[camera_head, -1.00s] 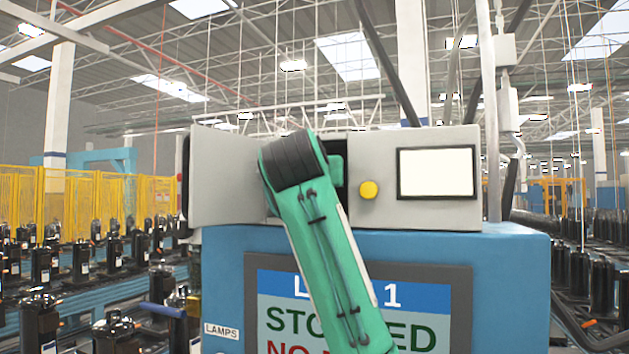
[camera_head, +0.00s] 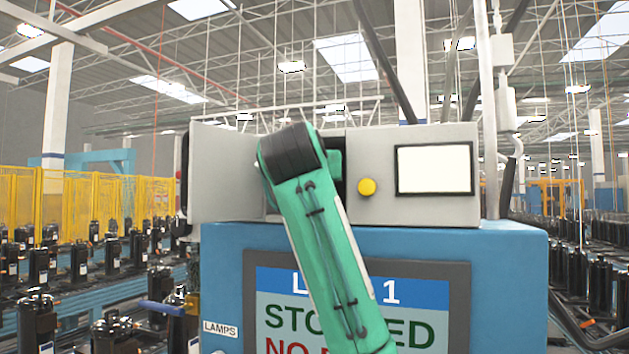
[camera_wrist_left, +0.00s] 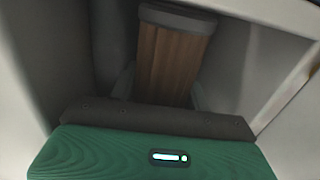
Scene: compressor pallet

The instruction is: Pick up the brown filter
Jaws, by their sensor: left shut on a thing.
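The brown filter (camera_wrist_left: 172,62) shows in the left wrist view as a brown pleated block with a grey cap on top, inside a grey box. My left gripper (camera_wrist_left: 164,92) is shut on it, with a grey finger at each side of its lower part. The filter's lower end is hidden behind the gripper body. In the head view my green left arm reaches up to the open grey cabinet (camera_head: 410,213) and hides the filter and the gripper. My right gripper is in neither view.
The cabinet's door (camera_head: 222,172) stands open at the left. A yellow button (camera_head: 367,187) and a white screen (camera_head: 435,169) are on its front. A blue console (camera_head: 510,270) with a display is below. Black compressors (camera_head: 80,257) stand in rows at the left.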

